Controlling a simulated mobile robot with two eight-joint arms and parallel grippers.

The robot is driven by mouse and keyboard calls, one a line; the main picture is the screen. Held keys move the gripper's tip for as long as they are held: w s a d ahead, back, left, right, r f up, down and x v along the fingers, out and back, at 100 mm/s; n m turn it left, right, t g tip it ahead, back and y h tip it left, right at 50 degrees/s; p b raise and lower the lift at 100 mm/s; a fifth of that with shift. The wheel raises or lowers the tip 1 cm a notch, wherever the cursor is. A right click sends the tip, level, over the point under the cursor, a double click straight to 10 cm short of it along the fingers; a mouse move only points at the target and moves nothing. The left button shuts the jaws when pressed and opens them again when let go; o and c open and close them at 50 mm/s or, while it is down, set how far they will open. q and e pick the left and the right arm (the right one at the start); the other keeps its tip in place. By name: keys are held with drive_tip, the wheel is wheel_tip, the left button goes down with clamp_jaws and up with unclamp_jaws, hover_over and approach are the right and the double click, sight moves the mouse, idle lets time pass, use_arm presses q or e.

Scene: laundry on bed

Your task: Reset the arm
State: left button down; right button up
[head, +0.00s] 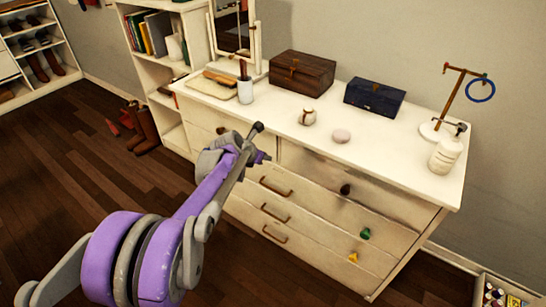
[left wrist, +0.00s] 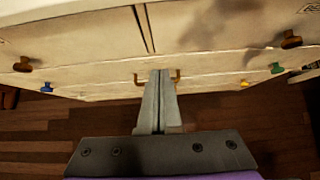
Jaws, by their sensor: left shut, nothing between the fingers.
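My left arm reaches in from the lower left of the head view, purple and grey. My left gripper (head: 257,128) is at the front of the white dresser (head: 385,140), around the height of its top edge. In the left wrist view, the two grey fingers of the left gripper (left wrist: 160,75) lie together, shut and empty. They point at the drawer fronts, in front of a brass handle (left wrist: 177,78) that they partly hide. I cannot tell whether they touch the dresser. My right gripper is in neither view.
On the dresser top are a wooden box (head: 302,73), a dark blue box (head: 374,97), a small jar (head: 308,117), a white bottle (head: 445,155) and a hook stand (head: 458,95). Boots (head: 143,127) stand on the floor. Dark wooden floor (head: 60,190) lies open at left.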

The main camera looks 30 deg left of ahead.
use_arm(q)
drive_tip(key=v, duration=0.3)
drive_tip(key=shift+s+r, duration=0.3)
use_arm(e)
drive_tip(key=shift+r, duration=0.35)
use_arm(q)
drive_tip(key=s+d+m+g, duration=0.3)
drive_tip(key=s+d+m, duration=1.15)
drive_tip(key=m, duration=0.25)
drive_tip(key=s+d+f+m+g, duration=0.1)
drive_tip(key=s+d+f+m, duration=0.15)
drive_tip(key=s+m, duration=0.65)
drive_tip(key=s+d+f+m, duration=0.2)
drive_tip(key=s+f+m, duration=0.2)
drive_tip(key=s+m, duration=0.4)
wheel_tip(320, 180, up, 14)
drive_tip(key=w+m+p, duration=0.1)
drive_tip(key=p, duration=1.2)
drive_tip(key=shift+w+r+y+p, duration=0.2)
drive_tip(key=shift+w+y+p, duration=0.1)
drive_tip(key=shift+y+p, duration=0.1)
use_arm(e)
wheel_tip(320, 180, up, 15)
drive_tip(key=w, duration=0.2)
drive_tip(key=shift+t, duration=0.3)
